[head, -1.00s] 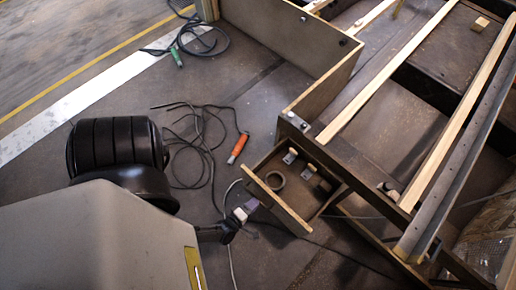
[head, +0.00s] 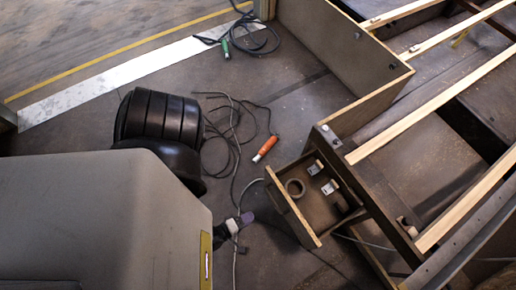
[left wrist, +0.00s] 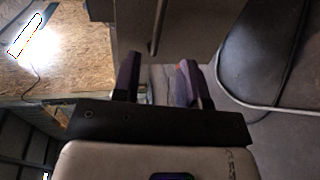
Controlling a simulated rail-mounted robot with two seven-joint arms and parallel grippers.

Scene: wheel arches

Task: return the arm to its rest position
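My left gripper (head: 246,218) is in the lower middle of the head view, just left of a pulled-out drawer (head: 291,212) and apart from its front. My right gripper is in neither current view.
The drawer holds a ring (head: 295,188) and small pale blocks. It juts from a wooden frame (head: 372,185) with long slats on the right. Dark cables and an orange-handled tool (head: 265,148) lie on the floor. A green-handled tool (head: 225,48) lies farther back.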

